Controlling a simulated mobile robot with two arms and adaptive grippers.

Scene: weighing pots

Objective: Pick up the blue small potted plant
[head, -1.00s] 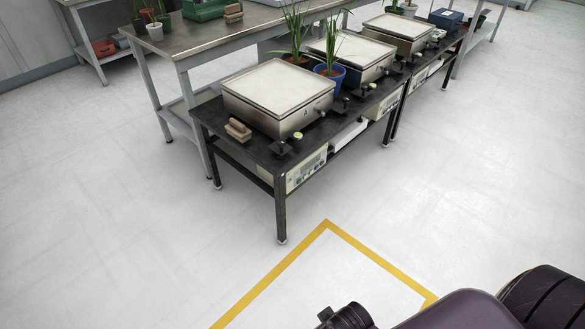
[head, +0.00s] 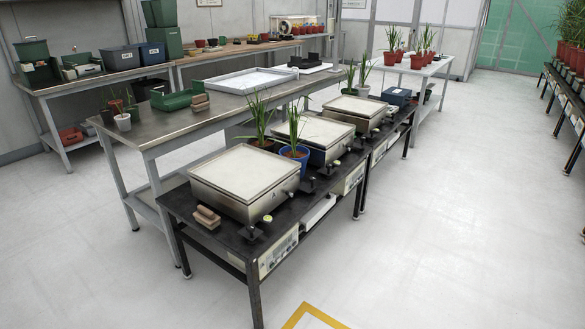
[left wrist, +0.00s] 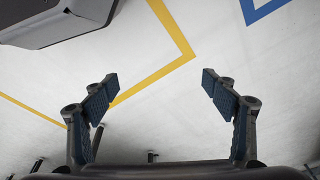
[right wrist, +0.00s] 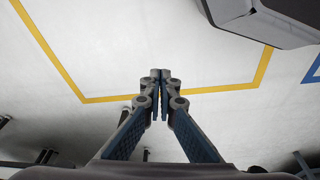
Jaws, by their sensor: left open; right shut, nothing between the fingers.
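The blue small potted plant (head: 294,153) has green upright leaves. It stands on the black table (head: 228,238) between two silver scales. A second plant in a reddish-brown pot (head: 261,143) stands just behind it. My left gripper (left wrist: 162,80) is open and empty above the bare floor in the left wrist view. My right gripper (right wrist: 161,80) is shut and empty above the floor in the right wrist view. Neither gripper shows in the head view, and both are away from the plants.
The near scale (head: 244,180) and a further scale (head: 312,134) flank the blue pot. A wooden brush (head: 207,217) lies at the table's near left corner. A steel bench (head: 190,120) runs behind the black table.

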